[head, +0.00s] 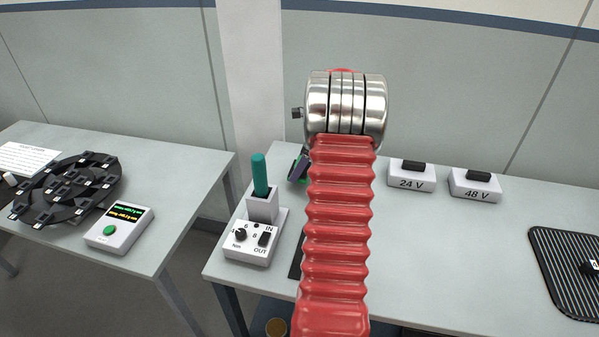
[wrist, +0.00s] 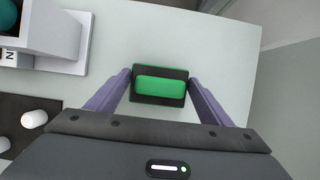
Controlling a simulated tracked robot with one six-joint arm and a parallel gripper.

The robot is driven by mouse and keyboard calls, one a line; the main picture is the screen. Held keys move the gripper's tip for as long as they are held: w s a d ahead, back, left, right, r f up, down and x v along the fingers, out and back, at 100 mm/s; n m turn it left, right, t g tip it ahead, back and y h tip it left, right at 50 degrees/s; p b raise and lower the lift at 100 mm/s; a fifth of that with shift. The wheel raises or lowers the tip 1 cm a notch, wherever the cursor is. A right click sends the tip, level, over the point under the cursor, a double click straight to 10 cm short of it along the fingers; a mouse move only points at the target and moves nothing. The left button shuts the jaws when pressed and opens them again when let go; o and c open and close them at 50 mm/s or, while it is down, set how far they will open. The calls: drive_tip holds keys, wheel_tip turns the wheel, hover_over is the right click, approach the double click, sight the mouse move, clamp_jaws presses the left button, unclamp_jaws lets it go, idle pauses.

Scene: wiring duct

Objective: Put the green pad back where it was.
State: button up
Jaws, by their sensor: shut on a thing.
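The green pad (wrist: 161,88) is a small green block on a black base. In the wrist view it sits between the two purple fingers of my gripper (wrist: 160,78), which are shut on it from left and right. The pale table top (wrist: 215,50) shows behind it; I cannot tell whether the pad touches the table. In the head view my gripper (head: 299,165) is mostly hidden behind my red arm, with a purple finger and a bit of green showing to the left of it.
A grey-white tool box (head: 250,243) with a teal-handled tool (head: 260,175) stands left of my gripper. Boxes marked 24 V (head: 411,180) and 48 V (head: 475,188) stand to the right. A ribbed black mat (head: 560,260) lies far right. A black tray with white pegs (wrist: 35,120) is near.

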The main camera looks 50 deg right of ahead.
drive_tip(key=shift+f, duration=1.45)
drive_tip(key=o, duration=1.1)
drive_tip(key=shift+c, duration=0.2)
drive_tip(key=v, duration=1.2)
